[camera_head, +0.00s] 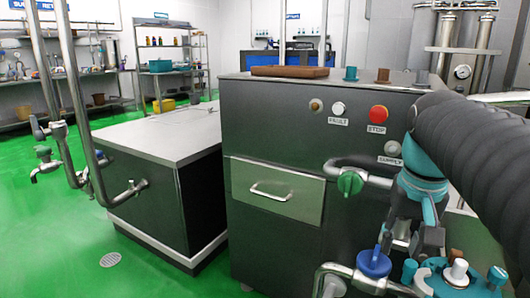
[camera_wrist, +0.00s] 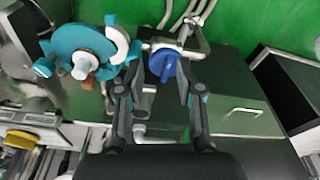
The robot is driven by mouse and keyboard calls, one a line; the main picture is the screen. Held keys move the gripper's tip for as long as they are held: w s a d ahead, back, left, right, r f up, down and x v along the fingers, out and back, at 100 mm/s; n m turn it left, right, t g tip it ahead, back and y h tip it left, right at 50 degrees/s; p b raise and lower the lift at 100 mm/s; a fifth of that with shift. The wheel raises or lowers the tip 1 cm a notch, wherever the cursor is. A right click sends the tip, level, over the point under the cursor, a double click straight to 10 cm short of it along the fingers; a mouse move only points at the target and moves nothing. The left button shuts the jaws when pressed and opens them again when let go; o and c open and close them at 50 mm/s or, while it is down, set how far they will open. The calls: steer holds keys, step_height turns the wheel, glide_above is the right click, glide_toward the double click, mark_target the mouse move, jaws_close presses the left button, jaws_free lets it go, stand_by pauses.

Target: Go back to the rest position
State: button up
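My gripper (camera_wrist: 153,86) is open in the wrist view, its two dark fingers spread apart with nothing held between them. A blue valve handle (camera_wrist: 163,65) on a metal pipe appears just beyond the fingertips; I cannot tell the exact gap. In the head view my gripper (camera_head: 424,240) points down at the lower right, to the right of the blue valve handle (camera_head: 373,263). My dark arm covers the right side of that view, and the fingers are partly hidden there.
A steel cabinet (camera_head: 275,135) carries a red stop button (camera_head: 378,115) and a drawer (camera_head: 277,190). A green valve handle (camera_head: 350,184) sits on a pipe at its front. A teal fitting (camera_head: 460,280) stands close below my gripper. Green floor (camera_head: 60,245) is open at left.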

steer(key=s+a+f+n+t, duration=0.1)
steer(key=s+a+f+t, duration=0.1)
steer(key=f, duration=0.4)
steer(key=s+a+f+n+t, duration=0.1)
steer(key=s+a+f+n, duration=0.1)
steer(key=s+a+f, duration=0.3)
steer(key=shift+s+a+f+t+y, duration=0.15)
steer(key=shift+a+f+t+y, duration=0.2)
steer(key=shift+a+f, duration=0.45)
steer(key=shift+r, duration=0.1)
